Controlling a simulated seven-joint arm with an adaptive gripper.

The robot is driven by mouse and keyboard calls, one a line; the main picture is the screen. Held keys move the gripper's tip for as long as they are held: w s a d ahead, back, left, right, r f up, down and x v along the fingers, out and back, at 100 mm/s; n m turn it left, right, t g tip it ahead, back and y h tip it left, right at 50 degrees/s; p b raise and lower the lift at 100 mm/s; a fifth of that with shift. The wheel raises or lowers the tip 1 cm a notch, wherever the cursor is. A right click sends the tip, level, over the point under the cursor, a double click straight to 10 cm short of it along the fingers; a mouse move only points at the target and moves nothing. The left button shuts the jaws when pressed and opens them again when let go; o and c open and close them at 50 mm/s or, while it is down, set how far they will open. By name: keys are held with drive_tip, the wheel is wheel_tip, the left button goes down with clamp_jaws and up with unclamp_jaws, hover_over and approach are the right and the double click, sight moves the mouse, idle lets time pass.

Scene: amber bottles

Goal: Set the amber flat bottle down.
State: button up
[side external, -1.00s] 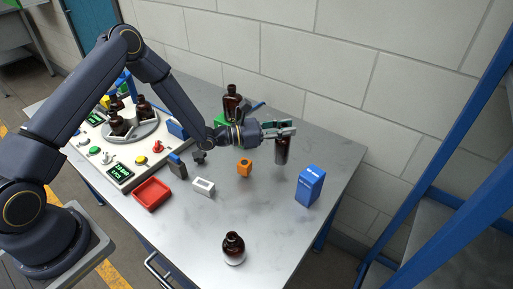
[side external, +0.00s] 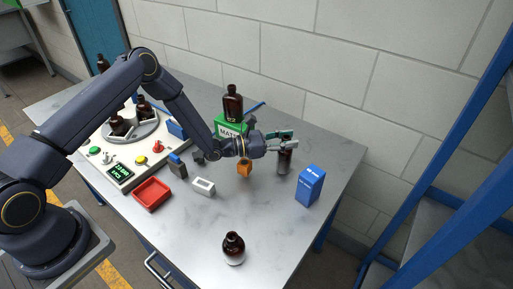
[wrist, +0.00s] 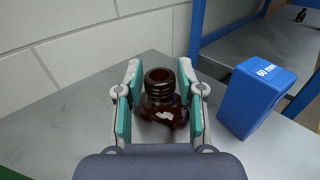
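The amber flat bottle (side external: 285,161) stands upright on the grey table, left of the blue box. In the wrist view its round open neck and dark shoulders (wrist: 160,103) show between my fingers. My gripper (side external: 282,137) is at the top of this bottle, with its teal-padded fingers spread on either side of it. In the wrist view, my gripper (wrist: 160,92) looks open, with a small gap beside the neck on each side. The bottle's lower body is partly hidden in the wrist view.
A blue box (side external: 311,185) stands close to the right. An orange block (side external: 244,168), white block (side external: 203,187) and red tray (side external: 152,193) lie left. The front table is mostly clear.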

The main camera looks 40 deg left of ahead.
drive_tip(key=shift+o, duration=0.8)
drive_tip(key=shift+r, duration=0.1)
drive_tip(key=v, duration=1.1)
drive_tip(key=shift+s+a, duration=0.15)
drive_tip(key=shift+s, duration=0.05)
drive_tip(key=shift+s+r, duration=0.2)
drive_tip(key=shift+r, duration=0.15)
drive_tip(key=s+d+r+m+g, duration=0.3)
drive_tip(key=s+r+m+g, duration=0.4)
drive_tip(key=s+r+m, duration=0.15)
drive_tip(key=s+d+r+m+g, duration=0.4)
drive_tip(key=s+r+m+g, duration=0.3)
drive_tip(key=m, duration=0.3)
drive_tip(key=s+a+r+m+t+y, duration=0.3)
drive_tip(key=s+a+r+m+y, duration=0.1)
drive_tip(key=s+a+y, duration=0.2)
drive_tip(key=s+a+r+m+t+y, duration=0.3)
drive_tip(key=s+a+r+m+y, duration=0.1)
drive_tip(key=a, duration=0.4)
drive_tip(key=s+m+y, duration=0.1)
drive_tip(key=s+y, duration=0.1)
drive_tip(key=shift+s+a, duration=0.25)
drive_tip(key=shift+s, duration=0.1)
